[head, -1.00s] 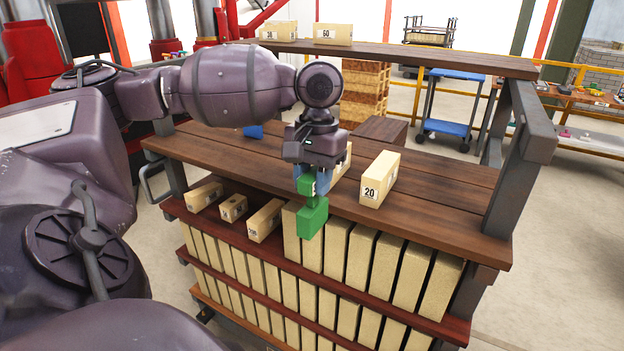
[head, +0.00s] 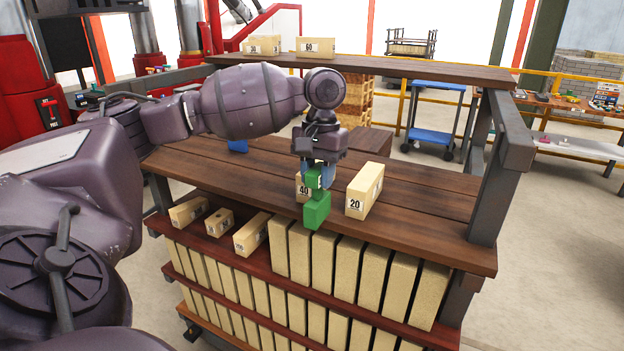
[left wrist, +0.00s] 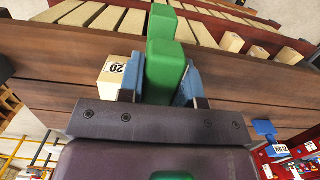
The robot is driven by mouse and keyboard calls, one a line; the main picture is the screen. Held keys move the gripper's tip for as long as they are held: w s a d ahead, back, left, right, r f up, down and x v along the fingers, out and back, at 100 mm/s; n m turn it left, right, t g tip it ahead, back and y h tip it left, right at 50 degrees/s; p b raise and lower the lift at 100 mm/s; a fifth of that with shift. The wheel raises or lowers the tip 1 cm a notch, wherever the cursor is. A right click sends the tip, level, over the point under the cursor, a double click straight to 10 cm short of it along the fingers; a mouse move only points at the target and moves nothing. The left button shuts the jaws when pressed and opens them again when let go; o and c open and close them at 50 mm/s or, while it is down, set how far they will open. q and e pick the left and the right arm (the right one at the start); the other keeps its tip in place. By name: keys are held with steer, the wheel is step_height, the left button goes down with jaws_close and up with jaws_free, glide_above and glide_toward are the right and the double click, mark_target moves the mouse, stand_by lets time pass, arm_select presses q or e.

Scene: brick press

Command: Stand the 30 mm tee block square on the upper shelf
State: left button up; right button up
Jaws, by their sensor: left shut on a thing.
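The tee block is a green stepped block (head: 317,214), and my left gripper (head: 318,176) is shut on its upper part. It hangs near the front edge of the wooden bench top (head: 430,205), its wider end lowest. In the left wrist view the green block (left wrist: 165,65) sits between the blue fingers. I cannot read a size on it. The top plank shelf (head: 420,72) runs along the back, above the bench top. My right gripper is not in view.
The "20" block (head: 365,190) stands right of the gripper, and the "40" block (head: 302,189) is partly hidden behind it. The "60" block (head: 316,47) and another block (head: 261,45) stand on the top plank. Several blocks line the lower shelves. The bench top's right part is clear.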

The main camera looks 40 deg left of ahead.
arm_select(q)
steer(key=w+a, duration=0.4)
steer(key=w, duration=0.9)
steer(key=shift+w+f, duration=0.15)
steer(key=shift+f, duration=0.05)
stand_by(0.4)
stand_by(0.4)
steer(key=shift+f, duration=0.75)
stand_by(0.4)
steer(key=o, duration=0.9)
steer(key=shift+o, duration=0.2)
step_height(320, 180, up, 11)
steer(key=w, duration=0.1)
steer(key=shift+a, duration=0.15)
